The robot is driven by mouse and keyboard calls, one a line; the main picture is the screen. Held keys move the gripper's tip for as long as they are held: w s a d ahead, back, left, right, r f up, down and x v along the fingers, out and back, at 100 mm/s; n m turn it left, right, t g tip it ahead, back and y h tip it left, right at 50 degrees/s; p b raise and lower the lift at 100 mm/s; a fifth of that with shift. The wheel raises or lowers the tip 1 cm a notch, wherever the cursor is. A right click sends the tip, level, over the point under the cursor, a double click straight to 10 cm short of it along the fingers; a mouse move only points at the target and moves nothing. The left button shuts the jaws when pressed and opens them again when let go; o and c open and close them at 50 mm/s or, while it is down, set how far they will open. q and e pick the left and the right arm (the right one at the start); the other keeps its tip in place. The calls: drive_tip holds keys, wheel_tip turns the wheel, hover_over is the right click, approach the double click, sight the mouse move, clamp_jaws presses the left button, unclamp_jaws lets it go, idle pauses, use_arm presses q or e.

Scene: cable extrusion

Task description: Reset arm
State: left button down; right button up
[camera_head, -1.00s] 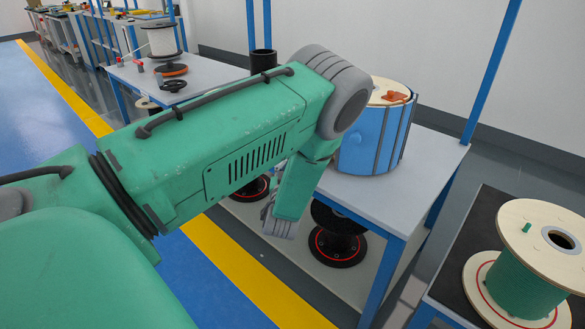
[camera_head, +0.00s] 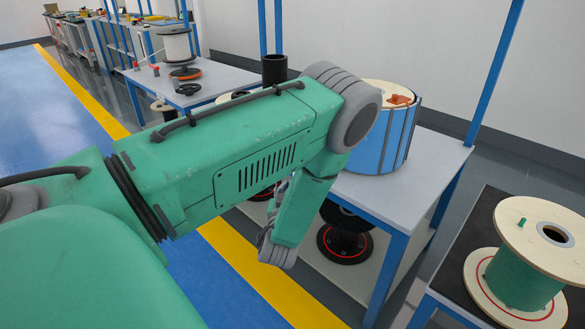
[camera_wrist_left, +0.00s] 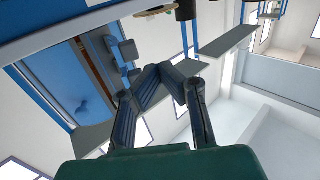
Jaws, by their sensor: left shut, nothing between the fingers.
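My left arm (camera_head: 235,160), green with grey joints, reaches across the head view from the left. It bends down at a grey elbow in front of the worktable. The left gripper's fingers are not clear in the head view. In the left wrist view, my left gripper (camera_wrist_left: 163,76) has its two dark fingers angled together at the tips, shut with nothing between them. My right arm and gripper are not in view.
A blue-sided drum (camera_head: 377,138) stands on the grey worktable (camera_head: 425,165) just beyond my elbow. Black reels (camera_head: 345,243) sit on its lower shelf. A wooden spool with green cable (camera_head: 520,275) stands at right. Blue floor (camera_head: 50,105) lies open at left.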

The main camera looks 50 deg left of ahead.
use_arm(q)
drive_tip(key=v, duration=0.3)
drive_tip(key=shift+s+a+p, duration=0.15)
drive_tip(key=shift+s+p, duration=0.2)
drive_tip(key=shift+s, duration=0.1)
drive_tip(key=shift+f, duration=0.1)
